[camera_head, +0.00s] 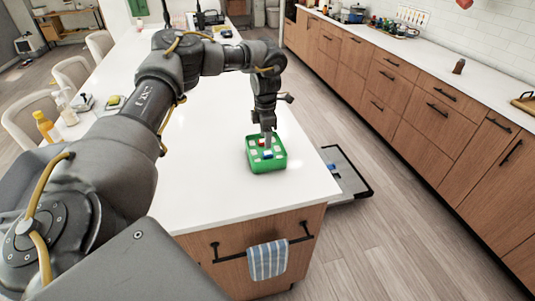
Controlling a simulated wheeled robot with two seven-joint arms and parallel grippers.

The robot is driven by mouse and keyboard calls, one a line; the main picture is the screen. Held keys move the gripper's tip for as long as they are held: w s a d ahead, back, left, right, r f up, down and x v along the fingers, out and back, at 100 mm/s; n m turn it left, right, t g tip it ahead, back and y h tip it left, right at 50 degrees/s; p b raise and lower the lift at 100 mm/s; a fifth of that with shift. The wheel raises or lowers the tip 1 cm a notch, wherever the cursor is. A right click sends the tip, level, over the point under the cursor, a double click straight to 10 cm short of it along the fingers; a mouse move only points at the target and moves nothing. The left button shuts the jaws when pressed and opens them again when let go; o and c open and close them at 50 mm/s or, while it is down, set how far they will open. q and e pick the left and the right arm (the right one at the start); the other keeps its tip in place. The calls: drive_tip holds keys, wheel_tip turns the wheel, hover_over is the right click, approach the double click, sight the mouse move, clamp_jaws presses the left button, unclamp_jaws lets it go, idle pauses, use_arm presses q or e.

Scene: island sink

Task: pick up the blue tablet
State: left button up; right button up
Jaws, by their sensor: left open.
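A green tray (282,164) stands on the white island counter near its right front corner. It holds several small pieces, most of them white. A small blue piece (268,155), which looks like the blue tablet, lies in the tray near its middle. A small red piece (261,142) lies further back in it. My left gripper (267,147) points down into the tray, with its fingertips right at the blue tablet. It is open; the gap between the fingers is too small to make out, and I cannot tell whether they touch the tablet. My right gripper is out of view.
An orange bottle (46,127) and other small items stand on the island's left side, with chairs beyond. The white counter (210,185) around the tray is clear. A striped towel (268,260) hangs on the island's front. Wooden drawers (400,85) line the right.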

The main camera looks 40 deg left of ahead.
sight(268, 157)
use_arm(q)
drive_tip(key=shift+w+f, duration=0.2)
drive_tip(key=shift+f, duration=0.7)
drive_tip(key=shift+f+p, duration=0.35)
drive_tip(key=shift+p, duration=0.25)
drive_tip(key=f, duration=0.1)
drive_tip(key=f+p, duration=0.1)
drive_tip(key=f, duration=0.1)
drive_tip(key=shift+w+d+f, duration=0.15)
drive_tip(key=shift+w+f, duration=0.1)
drive_tip(key=shift+f, duration=0.1)
drive_tip(key=shift+f+p, duration=0.3)
drive_tip(key=shift+f, duration=0.1)
drive_tip(key=shift+r, duration=0.1)
drive_tip(key=shift+c, duration=0.4)
drive_tip(key=c, duration=1)
